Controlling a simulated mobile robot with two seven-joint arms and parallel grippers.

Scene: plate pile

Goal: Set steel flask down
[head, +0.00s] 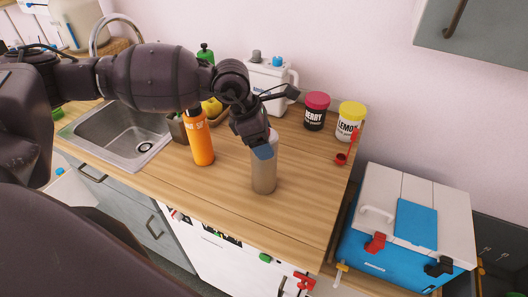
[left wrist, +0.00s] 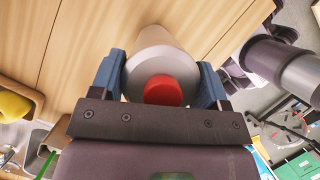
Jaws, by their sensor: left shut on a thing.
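The steel flask (head: 264,175) is a grey, upright cylinder over the wooden counter (head: 225,205), right of the orange bottle (head: 200,140). My left gripper (head: 262,150) comes down on its top and is shut on it. In the left wrist view, the flask (left wrist: 160,42) sits between two blue fingers, with a red button on its lid facing the camera. Its base is at or very close to the counter top; I cannot tell if it touches. My right gripper is not in view.
A black jar with a pink lid (head: 315,112) and a jar with a yellow lid (head: 350,122) stand at the back right, near a red scoop (head: 341,158). A sink (head: 120,135) is at the left. A blue and white cooler (head: 405,215) stands beyond the counter's right edge. Counter right of the flask is clear.

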